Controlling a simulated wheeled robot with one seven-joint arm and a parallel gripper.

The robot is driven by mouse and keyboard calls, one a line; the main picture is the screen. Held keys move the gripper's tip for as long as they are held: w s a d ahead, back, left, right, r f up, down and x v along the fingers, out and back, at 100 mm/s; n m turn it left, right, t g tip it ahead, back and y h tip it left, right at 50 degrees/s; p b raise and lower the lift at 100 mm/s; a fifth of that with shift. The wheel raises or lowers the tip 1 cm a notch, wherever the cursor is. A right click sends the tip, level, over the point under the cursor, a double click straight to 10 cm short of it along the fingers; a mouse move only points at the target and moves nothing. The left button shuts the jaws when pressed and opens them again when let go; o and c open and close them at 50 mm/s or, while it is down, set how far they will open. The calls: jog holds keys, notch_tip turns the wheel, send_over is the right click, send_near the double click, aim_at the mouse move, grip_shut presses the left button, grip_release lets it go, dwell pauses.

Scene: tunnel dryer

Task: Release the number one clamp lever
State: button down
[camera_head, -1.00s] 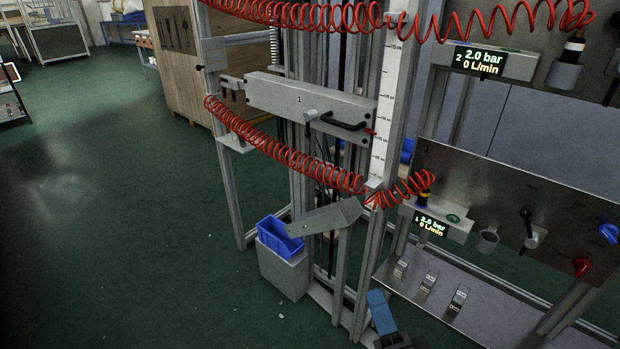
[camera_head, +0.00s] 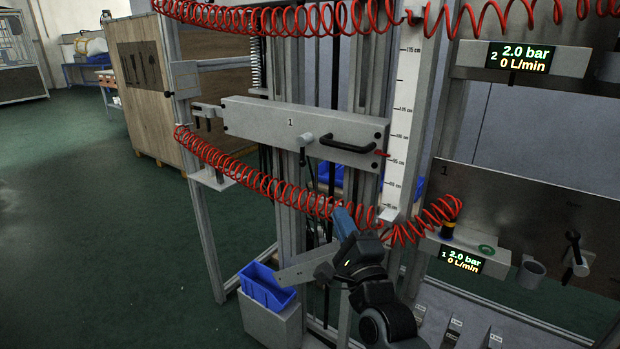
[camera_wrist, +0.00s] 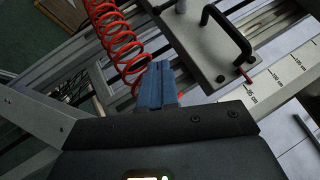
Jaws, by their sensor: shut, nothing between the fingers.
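The grey carriage plate marked 1 (camera_head: 260,122) spans the upright frame in the head view. A clamp lever with a round grey hub (camera_head: 306,139) and a short dark arm pointing down sits on its front. A black bar handle (camera_head: 348,145) is fixed to the right of the lever. My gripper (camera_head: 342,215) has blue fingers, shut and empty, below the plate and apart from it. In the wrist view, the blue fingers (camera_wrist: 157,88) point up toward the plate (camera_wrist: 215,60) and black handle (camera_wrist: 236,30). The lever's grey hub is partly cut off at the top edge there.
A red coiled hose (camera_head: 255,178) hangs across the frame close to my gripper, and it also shows in the wrist view (camera_wrist: 115,45). A white scale (camera_head: 402,110) stands right of the plate. A blue bin (camera_head: 265,285) sits low at left; a pressure display (camera_head: 460,261) is at right.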

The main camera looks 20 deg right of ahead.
jog(key=shift+w, duration=0.1)
jog(key=a+p+x, duration=0.2)
jog(key=p+x, duration=0.2)
jog(key=x, duration=0.8)
jog(key=shift+w+a+r, duration=0.25)
jog(key=shift+a+r, duration=0.1)
jog(key=shift+r, duration=0.05)
jog(key=shift+f, duration=0.15)
jog(key=shift+w+a+b, duration=0.15)
jog(key=shift+b, duration=0.85)
